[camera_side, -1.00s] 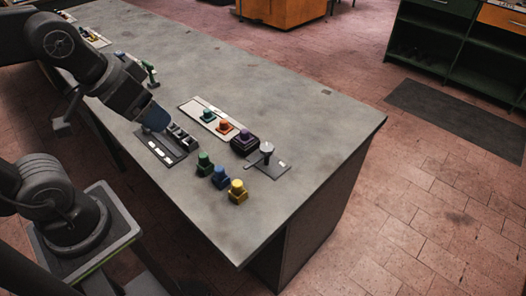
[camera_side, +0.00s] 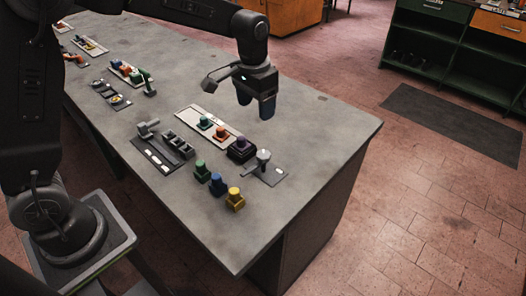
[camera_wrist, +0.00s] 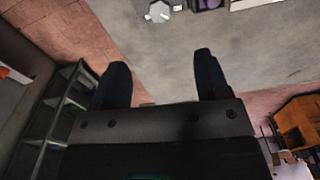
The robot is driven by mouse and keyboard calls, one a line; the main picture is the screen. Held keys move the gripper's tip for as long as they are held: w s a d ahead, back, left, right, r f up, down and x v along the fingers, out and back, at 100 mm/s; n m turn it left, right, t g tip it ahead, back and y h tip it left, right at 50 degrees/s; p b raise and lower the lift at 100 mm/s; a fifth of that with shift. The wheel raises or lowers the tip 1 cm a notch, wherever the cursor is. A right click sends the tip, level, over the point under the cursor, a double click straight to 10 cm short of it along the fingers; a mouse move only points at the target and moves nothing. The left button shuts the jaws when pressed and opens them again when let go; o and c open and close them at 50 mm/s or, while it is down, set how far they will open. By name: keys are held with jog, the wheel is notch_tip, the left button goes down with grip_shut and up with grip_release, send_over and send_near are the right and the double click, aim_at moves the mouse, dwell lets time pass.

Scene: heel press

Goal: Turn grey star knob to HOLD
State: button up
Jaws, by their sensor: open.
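The grey star knob (camera_side: 263,156) stands on a flat dark plate (camera_side: 272,178) with small pale marks, near the right end of the bench. I cannot read the marks or tell which one the knob points at. The knob also shows at the top edge of the wrist view (camera_wrist: 158,11), partly cut off. My gripper (camera_side: 255,107) points down, with open, empty jaws, in the air above and behind the knob. In the wrist view its two dark fingers (camera_wrist: 160,60) are wide apart, with bare bench between them.
A purple knob (camera_side: 239,148) on a dark block stands just left of the star knob. A white strip (camera_side: 190,114) bears teal and orange knobs. A dark slotted panel (camera_side: 152,156) lies further left.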

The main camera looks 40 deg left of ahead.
aim_at(263, 154)
jog(key=f, duration=0.5)
jog(key=w+f, duration=0.1)
jog(key=f, duration=1)
jog(key=shift+w+d+f, duration=0.25)
jog(key=shift+w, duration=0.15)
jog(key=shift+c, duration=0.5)
jog(key=c, duration=1.2)
